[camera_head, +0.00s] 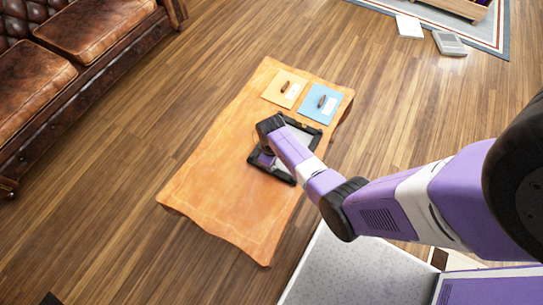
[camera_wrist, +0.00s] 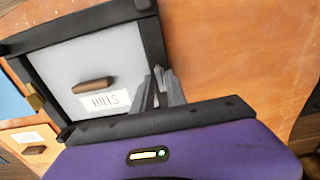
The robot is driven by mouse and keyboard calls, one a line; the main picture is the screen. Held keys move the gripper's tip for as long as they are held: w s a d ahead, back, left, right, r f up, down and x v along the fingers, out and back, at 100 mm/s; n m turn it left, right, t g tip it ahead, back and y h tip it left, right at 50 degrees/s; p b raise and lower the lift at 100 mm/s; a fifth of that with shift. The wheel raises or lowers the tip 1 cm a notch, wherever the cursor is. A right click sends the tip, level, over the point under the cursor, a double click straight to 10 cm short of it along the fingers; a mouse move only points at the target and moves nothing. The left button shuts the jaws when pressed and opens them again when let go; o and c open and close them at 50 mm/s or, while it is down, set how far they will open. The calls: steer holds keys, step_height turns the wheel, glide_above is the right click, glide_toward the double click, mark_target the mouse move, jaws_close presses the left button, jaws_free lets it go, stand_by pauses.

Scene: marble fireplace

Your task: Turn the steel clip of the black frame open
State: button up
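The black frame (camera_wrist: 85,27) lies face down on the wooden table, its grey back (camera_wrist: 100,65) up, with a brown wooden handle (camera_wrist: 95,85) and a white label reading "HILLS" (camera_wrist: 105,101). In the head view the frame (camera_head: 311,129) is partly covered by my arm. A brass-coloured clip (camera_wrist: 36,102) sits on its left edge in the wrist view. My gripper (camera_wrist: 162,73) has its grey fingertips close together at the frame's right edge. The steel clip is not clearly distinguishable from the grey fingers there, so I cannot tell whether they hold it.
A yellow panel (camera_head: 276,94) and a blue panel (camera_head: 310,112), each with a brown handle, lie at the table's far end. The near part of the table (camera_head: 222,190) is bare. A brown leather sofa (camera_head: 100,35) stands to the left, with open wood floor between.

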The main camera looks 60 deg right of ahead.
steer(key=shift+o, duration=0.5)
step_height(320, 180, up, 8)
steer(key=shift+f+p, duration=0.1)
steer(key=shift+p, duration=0.65)
